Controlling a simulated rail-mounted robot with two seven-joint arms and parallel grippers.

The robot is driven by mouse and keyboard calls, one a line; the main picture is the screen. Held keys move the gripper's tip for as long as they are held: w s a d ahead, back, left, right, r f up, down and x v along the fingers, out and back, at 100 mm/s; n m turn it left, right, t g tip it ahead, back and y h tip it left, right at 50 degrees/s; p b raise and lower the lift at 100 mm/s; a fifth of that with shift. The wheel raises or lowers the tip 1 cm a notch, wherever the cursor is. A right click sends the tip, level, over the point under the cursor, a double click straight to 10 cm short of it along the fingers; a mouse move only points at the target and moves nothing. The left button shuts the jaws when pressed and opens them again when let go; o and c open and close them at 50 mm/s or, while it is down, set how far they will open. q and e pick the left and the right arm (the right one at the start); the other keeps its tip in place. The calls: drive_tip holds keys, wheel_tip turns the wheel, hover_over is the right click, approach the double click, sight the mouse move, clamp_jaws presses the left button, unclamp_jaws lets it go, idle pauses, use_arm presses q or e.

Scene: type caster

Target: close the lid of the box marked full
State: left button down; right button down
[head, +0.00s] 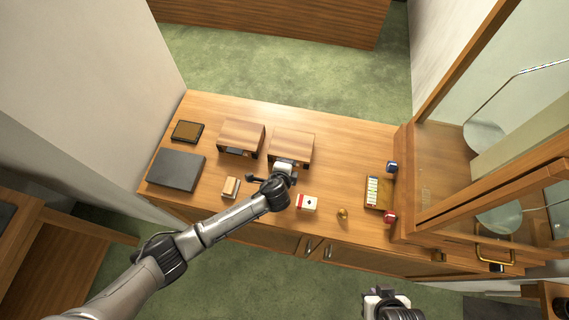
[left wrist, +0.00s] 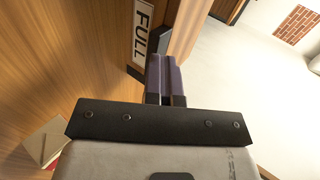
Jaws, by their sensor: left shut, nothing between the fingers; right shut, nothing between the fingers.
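Two wooden boxes stand side by side on the counter, a left box (head: 241,135) and a right box (head: 292,145). A white FULL label (left wrist: 143,30) shows on a wooden surface in the left wrist view. My left gripper (head: 289,166) is at the front of the right box, so the label appears to be on that one; the arm hides part of its front. The left gripper's fingers (left wrist: 166,72) are shut and empty, close beside the labelled wood; contact is unclear. The lid's angle is hard to tell. My right gripper (head: 384,293) is shut and empty at the bottom edge, away from the boxes.
A glazed wooden frame (head: 465,75) borders the right side.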

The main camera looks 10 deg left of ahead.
use_arm(q)
drive_tip(key=shift+a+f, duration=0.1)
drive_tip(key=shift+f, duration=0.05)
drive_tip(key=p+v, duration=0.4)
drive_tip(key=v, duration=0.8)
drive_tip(key=shift+w+r, duration=0.2)
drive_tip(key=shift+r, duration=0.25)
